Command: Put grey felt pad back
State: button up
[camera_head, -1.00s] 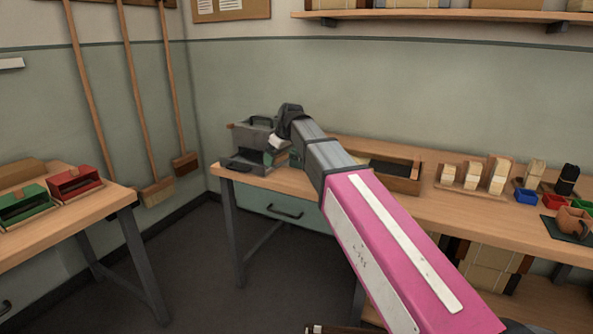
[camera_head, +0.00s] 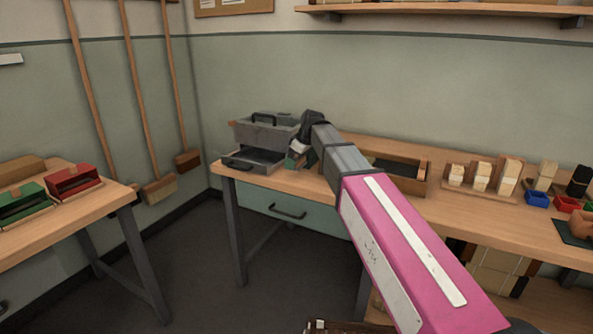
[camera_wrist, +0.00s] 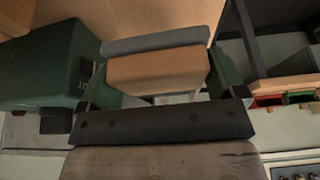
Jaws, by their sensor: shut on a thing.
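The grey felt pad (camera_wrist: 155,41) shows in the wrist view as a grey layer on a tan wooden block (camera_wrist: 157,73). My gripper (camera_wrist: 163,80) is shut on this block, with a green finger at each side. In the head view my gripper (camera_head: 297,157) is small and partly hidden by my wrist. It is just right of a grey metal box (camera_head: 262,134) with an open tray-like lower front (camera_head: 252,160), at the left end of the bench. The pad cannot be made out in the head view.
A wooden tray (camera_head: 421,178) lies on the bench behind my arm. Wooden blocks in a rack (camera_head: 481,178) and a blue bin (camera_head: 537,199) stand farther right. A green bin (camera_head: 22,204) and a red bin (camera_head: 74,181) sit on the left table. A large green body (camera_wrist: 40,65) fills the left of the wrist view.

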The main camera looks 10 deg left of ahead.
aim_at(297, 176)
jog(key=shift+d+f, duration=0.15)
jog(key=shift+f, duration=1.95)
jog(key=o, duration=0.7)
jog(key=shift+f, duration=0.1)
jog(key=v, duration=1.2)
